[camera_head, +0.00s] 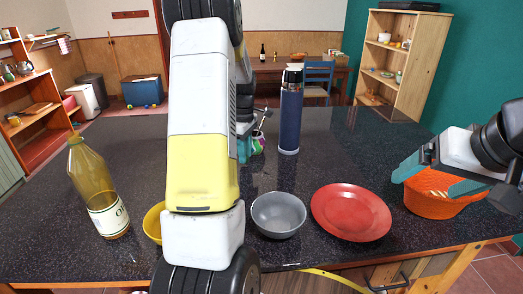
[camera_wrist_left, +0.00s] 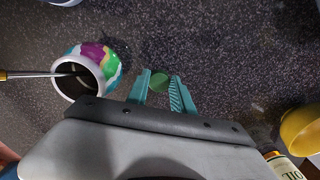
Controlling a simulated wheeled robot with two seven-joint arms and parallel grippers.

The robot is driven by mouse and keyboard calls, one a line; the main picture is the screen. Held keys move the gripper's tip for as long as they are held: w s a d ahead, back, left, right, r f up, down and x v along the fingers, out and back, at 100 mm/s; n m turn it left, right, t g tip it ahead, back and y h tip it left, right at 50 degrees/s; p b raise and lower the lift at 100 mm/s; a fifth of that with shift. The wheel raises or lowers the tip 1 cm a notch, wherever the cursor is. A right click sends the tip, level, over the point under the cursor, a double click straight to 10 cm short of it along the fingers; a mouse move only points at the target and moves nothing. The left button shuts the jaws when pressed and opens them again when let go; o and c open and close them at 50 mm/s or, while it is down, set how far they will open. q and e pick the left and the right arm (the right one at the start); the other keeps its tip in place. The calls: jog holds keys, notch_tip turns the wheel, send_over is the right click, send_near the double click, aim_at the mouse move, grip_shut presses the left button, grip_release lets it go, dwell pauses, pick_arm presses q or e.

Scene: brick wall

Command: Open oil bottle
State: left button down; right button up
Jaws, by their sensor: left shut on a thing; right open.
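The oil bottle (camera_head: 93,190), yellowish and see-through with a white label, stands at the left of the dark counter. Its label also shows in the left wrist view (camera_wrist_left: 283,167), at the lower right corner. My left gripper (camera_head: 244,150) is well to the right of the bottle, low over the counter and partly hidden by my arm. In the left wrist view its teal fingers are shut on a small round green cap (camera_wrist_left: 159,82). I cannot tell clearly whether the bottle's neck is bare. My right gripper (camera_head: 421,178) is open, over the orange basket (camera_head: 445,208).
A multicoloured pot (camera_wrist_left: 112,67) with a thin stick stands close beside my left gripper. A blue flask (camera_head: 290,118) stands behind. A yellow bowl (camera_head: 153,222), a grey bowl (camera_head: 278,214) and a red plate (camera_head: 350,212) line the front. The counter's back left is clear.

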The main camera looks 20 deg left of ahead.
pick_arm(q)
jog(key=shift+f, duration=0.75)
jog(key=shift+f, duration=0.1)
jog(key=c, duration=1.1)
grip_release()
notch_tip(320, 180, up, 12)
jog(key=s+d+r+m+t, duration=0.1)
jog(key=s+d+r+m, duration=0.3)
jog(key=s+d+r, duration=0.15)
jog(key=s+d+r+m+t+h, duration=0.1)
jog(key=s+d+m+t, duration=0.1)
jog(key=s+d+m, duration=0.4)
jog(key=s+d+r+m+t+h, duration=0.1)
jog(key=s+d+m, duration=0.5)
jog(key=s, duration=0.7)
jog(key=shift+r+m+t, duration=0.5)
jog(key=shift+m+t, duration=0.5)
jog(key=shift+t, duration=0.1)
